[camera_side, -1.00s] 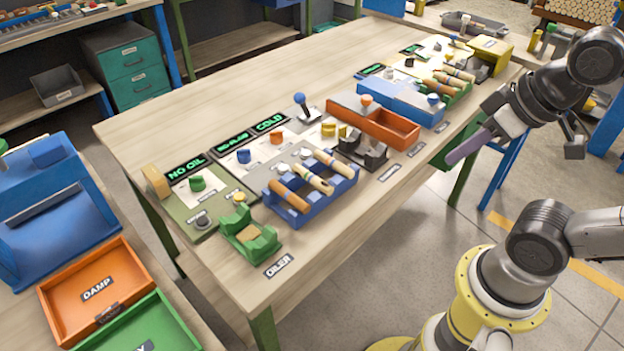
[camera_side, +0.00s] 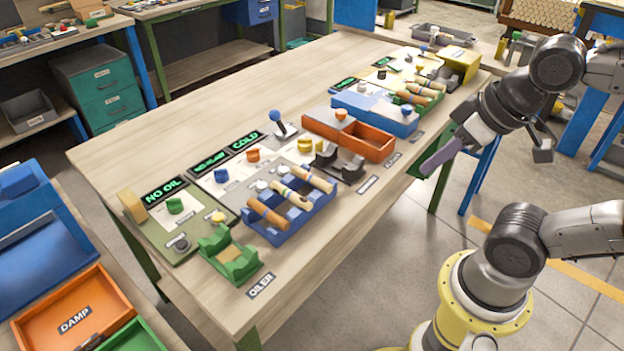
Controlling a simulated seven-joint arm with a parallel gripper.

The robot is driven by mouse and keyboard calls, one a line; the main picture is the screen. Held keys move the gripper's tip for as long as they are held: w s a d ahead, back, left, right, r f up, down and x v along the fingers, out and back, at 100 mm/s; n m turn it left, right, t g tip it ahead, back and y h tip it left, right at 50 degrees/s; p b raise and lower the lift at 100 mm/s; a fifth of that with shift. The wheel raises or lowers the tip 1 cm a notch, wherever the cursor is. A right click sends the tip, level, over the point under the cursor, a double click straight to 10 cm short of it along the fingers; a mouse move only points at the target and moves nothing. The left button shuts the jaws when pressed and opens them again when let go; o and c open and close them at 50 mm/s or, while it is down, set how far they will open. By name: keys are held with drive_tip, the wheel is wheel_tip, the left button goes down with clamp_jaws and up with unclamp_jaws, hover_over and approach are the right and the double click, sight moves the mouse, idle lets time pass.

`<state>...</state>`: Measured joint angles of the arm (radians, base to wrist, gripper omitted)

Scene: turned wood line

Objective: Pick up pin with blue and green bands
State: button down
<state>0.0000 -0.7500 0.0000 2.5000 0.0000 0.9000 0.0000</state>
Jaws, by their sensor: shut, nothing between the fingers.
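A blue rack (camera_side: 300,228) near the table's front holds three wooden pins side by side. The left pin (camera_side: 268,213) is plain orange-brown. The middle pin (camera_side: 290,193) is pale with thin dark bands; their colours are too small to tell surely. The right pin (camera_side: 318,182) is brown with a paler band. A green rack (camera_side: 432,103) at the far end holds several more pins (camera_side: 424,90), whose bands are unclear. My gripper (camera_side: 430,169) is shut and empty, off the table's right edge, well apart from both racks.
An orange tray (camera_side: 372,146), dark cradles (camera_side: 340,162) and a blue box (camera_side: 375,112) stand between the two racks. A green oiler cradle (camera_side: 233,262) is at the front left. A lever with a blue knob (camera_side: 276,117) rises behind. The table's back half is clear.

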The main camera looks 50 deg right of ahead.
drive_tip(key=c, duration=1.6)
unclamp_jaws()
drive_tip(key=c, duration=0.6)
unclamp_jaws()
